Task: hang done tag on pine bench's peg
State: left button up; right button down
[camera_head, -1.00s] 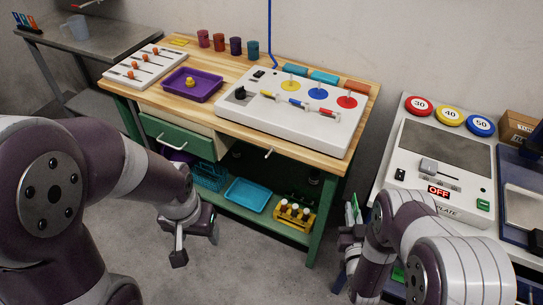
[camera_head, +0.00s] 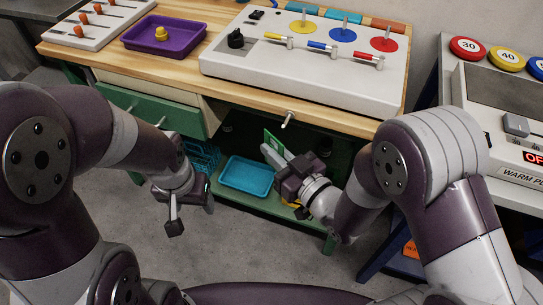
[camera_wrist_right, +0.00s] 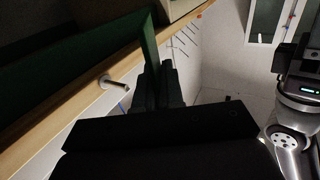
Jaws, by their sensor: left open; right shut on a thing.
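The pine bench (camera_head: 215,88) has a pale peg (camera_head: 289,119) sticking out of its front edge; the peg also shows in the right wrist view (camera_wrist_right: 113,82), left of my fingers. My right gripper (camera_head: 281,163) is shut on a flat green tag (camera_head: 272,141), which I take as the done tag. It holds the tag below and slightly left of the peg, apart from it. In the right wrist view the tag (camera_wrist_right: 150,42) is seen nearly edge-on beyond the fingers. Its hole and face are not clear. My left gripper (camera_head: 190,213) is open and empty, low in front of the bench's drawer.
The green drawer (camera_head: 150,108) has a handle on its front. A blue tray (camera_head: 246,176) and a teal basket (camera_head: 203,157) sit on the lower shelf. A white panel with coloured discs (camera_head: 300,80) fills the bench top above the peg. A warm plate (camera_head: 520,172) stands at right.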

jog(key=w+d+f+b, duration=0.1)
jog(key=w+d+b, duration=0.1)
jog(key=w, duration=0.5)
jog(key=shift+w+d+f, duration=0.15)
jog(key=shift+d+f, duration=0.05)
jog(key=shift+f, duration=0.1)
dwell(0.7)
jog(key=c, duration=1.2)
grip_release()
